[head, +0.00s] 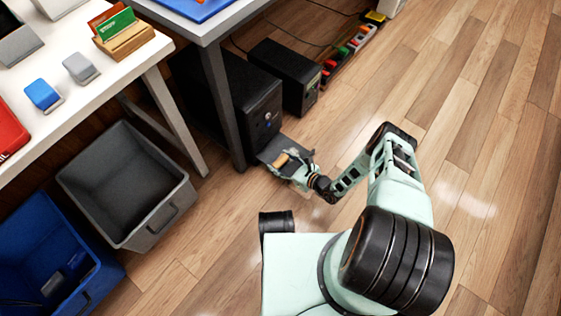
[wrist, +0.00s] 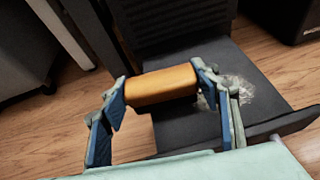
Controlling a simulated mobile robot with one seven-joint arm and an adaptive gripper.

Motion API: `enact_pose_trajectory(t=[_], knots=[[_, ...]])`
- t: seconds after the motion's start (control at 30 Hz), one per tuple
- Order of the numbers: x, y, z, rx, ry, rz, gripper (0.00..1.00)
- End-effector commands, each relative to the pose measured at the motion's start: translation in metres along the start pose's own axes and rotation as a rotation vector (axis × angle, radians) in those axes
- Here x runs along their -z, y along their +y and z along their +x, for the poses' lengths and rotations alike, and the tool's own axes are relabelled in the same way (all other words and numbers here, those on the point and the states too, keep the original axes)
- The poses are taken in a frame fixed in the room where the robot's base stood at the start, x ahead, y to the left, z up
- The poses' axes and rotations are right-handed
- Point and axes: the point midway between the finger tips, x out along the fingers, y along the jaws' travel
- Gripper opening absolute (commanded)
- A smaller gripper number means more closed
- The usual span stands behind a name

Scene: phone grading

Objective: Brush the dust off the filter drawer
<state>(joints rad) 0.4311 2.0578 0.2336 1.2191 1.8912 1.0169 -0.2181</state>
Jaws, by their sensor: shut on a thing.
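The filter drawer (wrist: 265,75) is a flat black tray pulled out low from the front of the black tower (head: 256,100). It also shows in the head view (head: 268,153). A pale grey patch of dust (wrist: 238,92) lies on the drawer, right of my gripper in the wrist view. My gripper (wrist: 160,85) is shut on a brush (wrist: 160,86) with a tan wooden body, gripped at its two ends. The brush (head: 281,160) is over the drawer in the head view.
A second black box (head: 285,72) stands behind the tower, with a power strip (head: 345,50) beyond it. A desk leg (head: 222,100) stands close left of the tower. Grey (head: 125,185) and blue (head: 60,255) bins are at left. The wooden floor at right is clear.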

Motion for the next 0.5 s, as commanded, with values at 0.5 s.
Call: enact_pose_trajectory(t=[0.5], knots=[[0.001,-0.034,0.003,0.001,0.0,-0.002,0.33]])
